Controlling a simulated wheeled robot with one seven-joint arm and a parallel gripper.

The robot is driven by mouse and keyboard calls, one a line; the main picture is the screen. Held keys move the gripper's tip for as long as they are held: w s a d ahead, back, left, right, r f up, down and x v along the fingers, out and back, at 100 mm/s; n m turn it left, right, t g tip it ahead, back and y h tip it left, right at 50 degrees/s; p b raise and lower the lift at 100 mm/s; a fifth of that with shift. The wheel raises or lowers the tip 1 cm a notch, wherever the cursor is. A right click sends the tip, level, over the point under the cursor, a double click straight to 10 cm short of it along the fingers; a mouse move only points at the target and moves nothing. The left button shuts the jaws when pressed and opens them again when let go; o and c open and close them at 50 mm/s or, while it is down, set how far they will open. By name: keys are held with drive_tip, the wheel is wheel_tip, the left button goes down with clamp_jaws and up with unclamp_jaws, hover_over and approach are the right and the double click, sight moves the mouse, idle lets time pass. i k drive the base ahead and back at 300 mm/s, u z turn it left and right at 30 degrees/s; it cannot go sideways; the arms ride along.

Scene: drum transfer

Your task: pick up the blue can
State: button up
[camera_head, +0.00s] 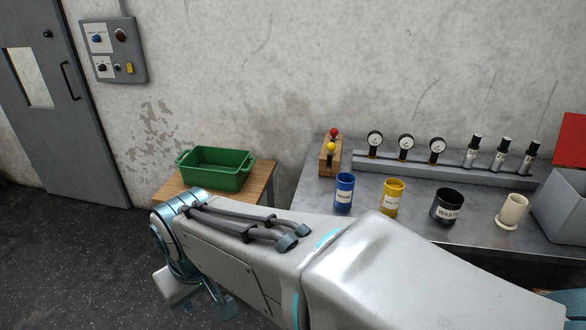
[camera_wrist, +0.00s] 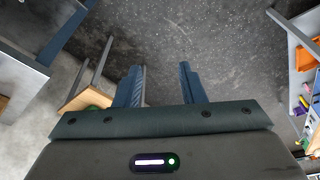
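The blue can (camera_head: 344,191) stands upright on the grey metal table (camera_head: 318,206), at the left of a row of containers. It has a white label. My gripper (camera_head: 203,301) hangs at the lower left in the head view, off to the left of the table and well apart from the can. In the wrist view my gripper (camera_wrist: 161,85) has its two fingers spread, with only dark floor between them. I cannot make out the blue can in the wrist view.
Right of the can stand a yellow can (camera_head: 392,197), a black waste can (camera_head: 446,207) and a cream cup (camera_head: 512,211). Behind are a red-and-yellow-knobbed block (camera_head: 330,155) and a gauge rail (camera_head: 390,165). A green crate (camera_head: 216,169) sits on a wooden table (camera_head: 262,178).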

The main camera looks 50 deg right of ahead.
sight(345, 184)
drive_tip(key=z, duration=0.65)
drive_tip(key=i, duration=0.95)
drive_tip(key=z, duration=0.8)
